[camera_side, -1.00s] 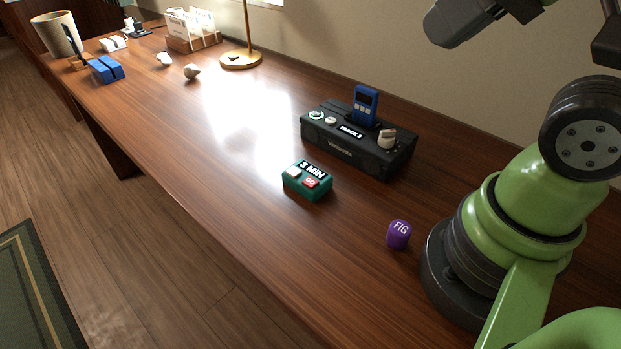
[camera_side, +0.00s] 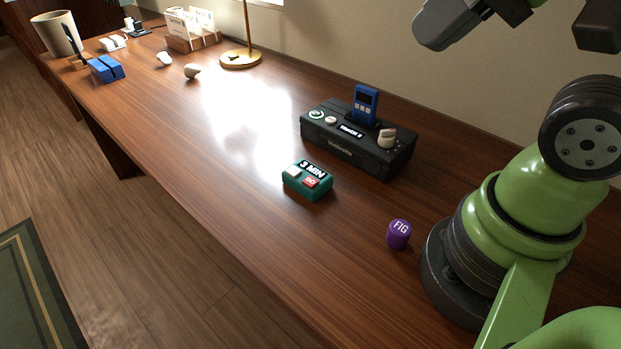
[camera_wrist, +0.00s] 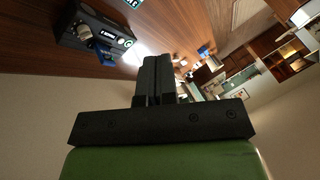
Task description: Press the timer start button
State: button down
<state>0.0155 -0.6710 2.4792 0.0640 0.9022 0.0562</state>
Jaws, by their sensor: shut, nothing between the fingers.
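The timer (camera_side: 308,181) is a small teal box labelled "3 MIN" on the desk in the side view. Its red button (camera_side: 311,183) faces up, beside a pale button (camera_side: 293,172). In the wrist view only a teal corner that looks like the timer (camera_wrist: 133,3) shows at the top edge. My gripper (camera_wrist: 158,78) is shut and empty, its fingers together.
A black player (camera_side: 345,150) with a blue device (camera_side: 366,105) standing in it is behind the timer. A purple "FIG" cylinder (camera_side: 399,235) is to the right. A lamp (camera_side: 241,58), card holder (camera_side: 190,42) and blue block (camera_side: 105,69) stand farther off. The desk's middle is clear.

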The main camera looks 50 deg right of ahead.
jog(key=w+a+f+m+g+y, duration=0.2)
jog(key=w+m, duration=0.2)
jog(key=m, duration=0.2)
jog(key=m+y, duration=0.4)
jog(key=m, duration=1.7)
send_over(311, 179)
notch_tip(311, 179, down, 15)
jog(key=shift+r+g, duration=0.1)
jog(key=shift+g, duration=0.3)
jog(key=shift+n, duration=0.3)
jog(key=shift+f, duration=4.4)
jog(key=shift+f, duration=0.15)
jog(key=shift+f, duration=0.25)
